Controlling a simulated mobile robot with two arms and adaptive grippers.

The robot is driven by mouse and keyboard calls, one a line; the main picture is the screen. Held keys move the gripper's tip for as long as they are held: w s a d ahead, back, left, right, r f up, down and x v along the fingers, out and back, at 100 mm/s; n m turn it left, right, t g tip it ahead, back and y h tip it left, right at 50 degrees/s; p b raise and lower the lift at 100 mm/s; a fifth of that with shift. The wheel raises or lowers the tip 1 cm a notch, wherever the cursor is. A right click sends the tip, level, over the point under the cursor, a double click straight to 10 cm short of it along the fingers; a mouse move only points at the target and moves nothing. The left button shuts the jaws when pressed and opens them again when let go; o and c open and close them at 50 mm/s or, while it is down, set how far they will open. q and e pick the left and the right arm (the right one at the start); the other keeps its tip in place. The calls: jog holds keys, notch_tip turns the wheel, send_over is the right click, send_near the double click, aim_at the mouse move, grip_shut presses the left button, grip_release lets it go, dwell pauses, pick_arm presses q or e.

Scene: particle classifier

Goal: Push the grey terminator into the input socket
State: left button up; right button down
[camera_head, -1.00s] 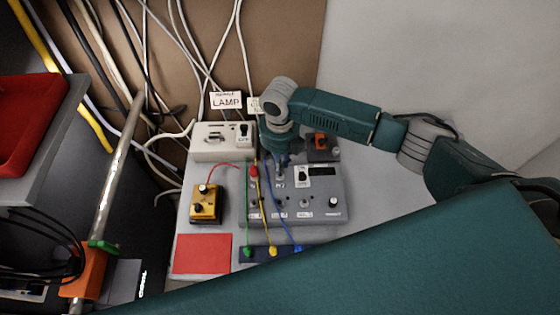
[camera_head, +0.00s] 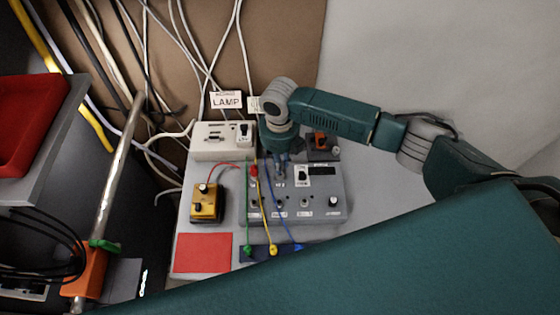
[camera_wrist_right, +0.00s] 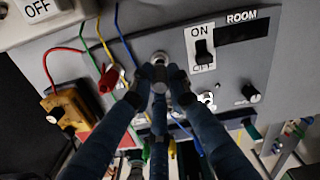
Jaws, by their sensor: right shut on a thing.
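My right gripper (camera_head: 281,172) comes down over the upper left of the grey control box (camera_head: 320,211). In the right wrist view the fingers of the gripper (camera_wrist_right: 162,82) are shut on a small grey piece, the terminator (camera_wrist_right: 159,74). It is held right at the box face, where a round metal fitting, seemingly the input socket (camera_wrist_right: 160,57), shows just beyond it. The fingers hide most of the terminator, and I cannot tell how deep it sits. In the head view the terminator is too small and covered to make out. My left gripper is not in view.
A red plug (camera_wrist_right: 108,78) and green, yellow and blue cables run close beside the fingers. An ON/OFF switch (camera_wrist_right: 202,49) sits to the right. A yellow box (camera_head: 206,203), red mat (camera_head: 202,253) and white lamp box (camera_head: 222,142) stand to the left.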

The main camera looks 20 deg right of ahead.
jog(key=shift+p, duration=0.3)
dwell(0.6)
jog(key=shift+f+b, duration=0.95)
jog(key=shift+f, duration=0.55)
jog(key=c, duration=1.6)
grip_release()
jog(key=shift+r, duration=0.2)
notch_tip(320, 180, up, 12)
jog(key=shift+f, duration=0.25)
